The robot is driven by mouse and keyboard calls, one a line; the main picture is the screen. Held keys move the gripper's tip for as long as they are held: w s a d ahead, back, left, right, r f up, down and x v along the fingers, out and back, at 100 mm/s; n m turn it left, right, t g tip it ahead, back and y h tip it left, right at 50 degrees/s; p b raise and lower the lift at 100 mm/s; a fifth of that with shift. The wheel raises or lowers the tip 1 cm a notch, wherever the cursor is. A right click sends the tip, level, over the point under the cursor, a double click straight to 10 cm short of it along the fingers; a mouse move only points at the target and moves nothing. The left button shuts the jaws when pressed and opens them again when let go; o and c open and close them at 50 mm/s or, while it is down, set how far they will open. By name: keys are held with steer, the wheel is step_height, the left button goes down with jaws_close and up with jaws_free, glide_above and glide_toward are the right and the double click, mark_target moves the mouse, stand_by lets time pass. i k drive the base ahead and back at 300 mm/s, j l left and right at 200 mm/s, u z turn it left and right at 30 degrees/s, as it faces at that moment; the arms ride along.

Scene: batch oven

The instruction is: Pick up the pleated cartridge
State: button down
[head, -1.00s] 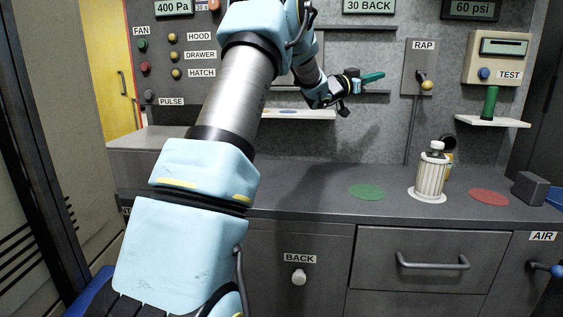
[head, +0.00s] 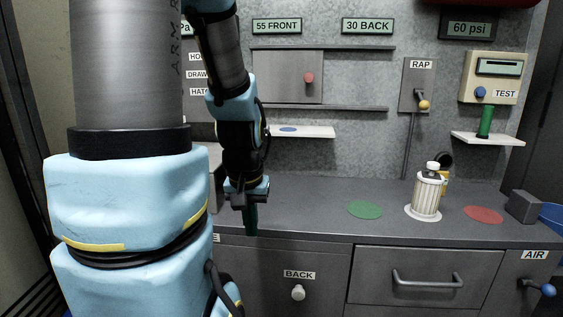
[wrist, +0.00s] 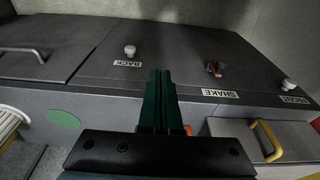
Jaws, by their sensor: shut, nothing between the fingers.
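The pleated cartridge (head: 426,196) is a white ribbed cylinder with a white knob on a dark neck. It stands upright on a white disc (head: 410,212) on the grey counter in the head view. Part of its white pleated side shows at the left edge of the wrist view (wrist: 10,118). My gripper (head: 250,222) points down near the counter's front edge, well to the left of the cartridge and apart from it. Its green fingers (wrist: 158,100) are together and hold nothing.
A green disc (head: 365,210) and a red disc (head: 483,214) flank the cartridge on the counter. A dark block (head: 523,207) stands at the right. A shelf with a green cylinder (head: 485,122) is on the wall. A drawer handle (head: 428,280) juts from the front.

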mark_target(428, 185)
steer(key=z, duration=1)
